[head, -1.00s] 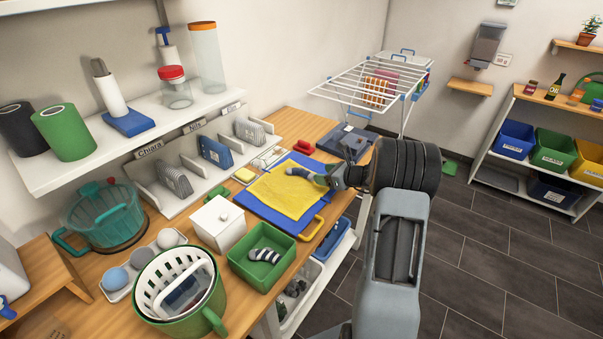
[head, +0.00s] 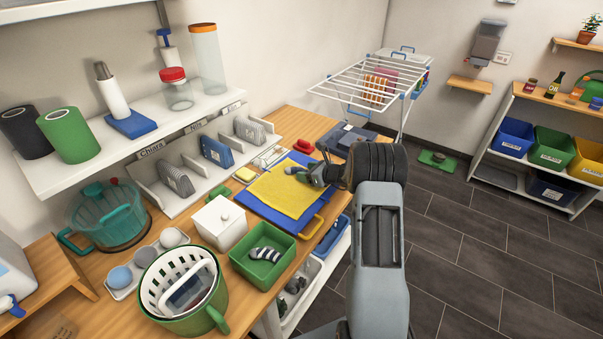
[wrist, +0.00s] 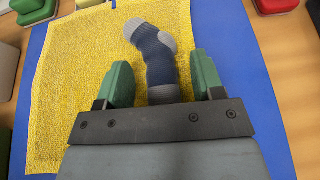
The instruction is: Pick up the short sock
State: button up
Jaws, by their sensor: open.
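A short dark-blue sock with grey toe, heel and cuff (wrist: 157,62) lies bent on the yellow towel (wrist: 70,100). Its grey end also shows in the head view (head: 291,170), with the rest mostly hidden by my gripper (head: 318,174). In the wrist view, my open gripper (wrist: 160,85) has one green finger on each side of the sock's lower part. Small gaps show between sock and fingers, and the sock's near end runs under the gripper's edge. Another sock (head: 265,254), grey and dark striped, lies in the green tray (head: 240,266).
The towel lies on a blue mat (head: 262,212). A white lidded box (head: 219,222) and a green-and-white basket (head: 195,320) stand nearer on the bench. A shelf (head: 55,180) hangs over the back. A red object (head: 304,146) sits beyond the mat.

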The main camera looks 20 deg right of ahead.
jog(key=shift+f, duration=0.1)
jog(key=shift+c, duration=0.2)
jog(key=c, duration=1)
jog(key=shift+o, duration=0.2)
jog(key=shift+r, duration=0.3)
notch_tip(320, 180, up, 2)
jog(key=shift+r+b, duration=0.15)
jog(key=shift+b, duration=0.45)
jog(key=s+a+r+b, duration=0.2)
jog(key=s+a+r, duration=0.2)
jog(key=s+r, duration=0.6)
jog(key=s, duration=0.3)
jog(key=shift+s, duration=0.2)
jog(key=shift+r, duration=0.1)
